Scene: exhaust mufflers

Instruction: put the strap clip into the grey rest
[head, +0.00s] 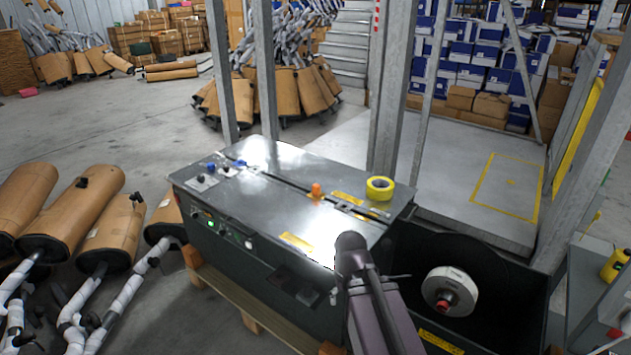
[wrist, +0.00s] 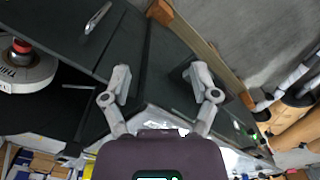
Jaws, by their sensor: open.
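My gripper (wrist: 162,82) is open in the wrist view, with its two grey fingers spread apart and nothing between them. It hangs over the dark side of the strapping machine (wrist: 185,45). In the head view my arm stands in front of the machine (head: 270,260), and the gripper itself cannot be made out there. I cannot pick out the strap clip for certain. A small orange piece (head: 316,191) sits on the machine top beside the slot. I cannot pick out a grey rest in either view.
A yellow tape roll (head: 380,188) lies at the right end of the machine top. A white reel (head: 450,291) sits in the dark bay at right. Metal posts (head: 388,90) rise behind. Mufflers (head: 75,205) lie at left. The top's left half is mostly clear.

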